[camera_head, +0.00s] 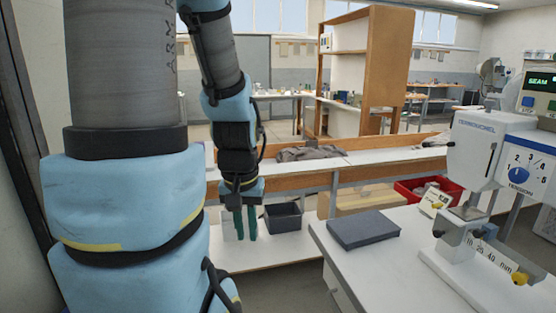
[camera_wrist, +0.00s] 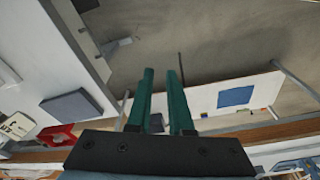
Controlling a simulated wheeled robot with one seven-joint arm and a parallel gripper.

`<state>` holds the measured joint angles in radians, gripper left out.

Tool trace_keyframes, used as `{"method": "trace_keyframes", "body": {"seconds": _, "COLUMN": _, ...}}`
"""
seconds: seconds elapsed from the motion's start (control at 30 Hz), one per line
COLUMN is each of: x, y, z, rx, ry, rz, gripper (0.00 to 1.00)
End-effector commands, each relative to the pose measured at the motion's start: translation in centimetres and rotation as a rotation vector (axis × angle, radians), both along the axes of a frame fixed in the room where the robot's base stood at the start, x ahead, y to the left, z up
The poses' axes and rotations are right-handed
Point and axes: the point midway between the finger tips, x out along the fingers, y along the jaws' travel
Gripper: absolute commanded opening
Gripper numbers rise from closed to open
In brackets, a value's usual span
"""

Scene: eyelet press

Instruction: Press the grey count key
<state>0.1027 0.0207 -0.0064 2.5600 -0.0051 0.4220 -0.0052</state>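The eyelet press (camera_head: 492,150) stands on the white bench at the right of the head view. A control box (camera_head: 538,95) with a lit green display reading "SEAM" is at its upper right, cut by the picture edge. I cannot tell for sure which key is the grey count key. My gripper (camera_head: 246,236) hangs pointing down, left of the bench and far from the box. Its two green fingers are apart and empty, as the wrist view (camera_wrist: 160,72) also shows. The wrist view does not show the control box.
A dark grey pad (camera_head: 363,229) lies on the white bench (camera_head: 330,240) at its near left. A dial (camera_head: 521,173) and yellow-ended clamp parts are on the press. A red bin (camera_head: 425,188) is behind. A dark bin (camera_head: 283,217) stands beside my gripper. Free room lies above the bench.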

Motion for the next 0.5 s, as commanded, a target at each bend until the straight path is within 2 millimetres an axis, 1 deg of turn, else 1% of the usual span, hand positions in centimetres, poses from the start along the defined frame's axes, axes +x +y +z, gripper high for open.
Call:
{"method": "trace_keyframes", "body": {"seconds": 0.03, "x": 0.0, "y": 0.0, "z": 0.0, "rx": 0.0, "ry": 0.0, "rz": 0.0, "gripper": 0.12}}
{"method": "trace_keyframes", "body": {"seconds": 0.13, "x": 0.0, "y": 0.0, "z": 0.0, "rx": 0.0, "ry": 0.0, "rz": 0.0, "gripper": 0.01}}
{"method": "trace_keyframes", "body": {"seconds": 0.17, "x": 0.0, "y": 0.0, "z": 0.0, "rx": 0.0, "ry": 0.0, "rz": 0.0, "gripper": 0.0}}
{"method": "trace_keyframes", "body": {"seconds": 0.5, "x": 0.01, "y": 0.0, "z": 0.0, "rx": 0.0, "ry": 0.0, "rz": 0.0, "gripper": 0.0}}
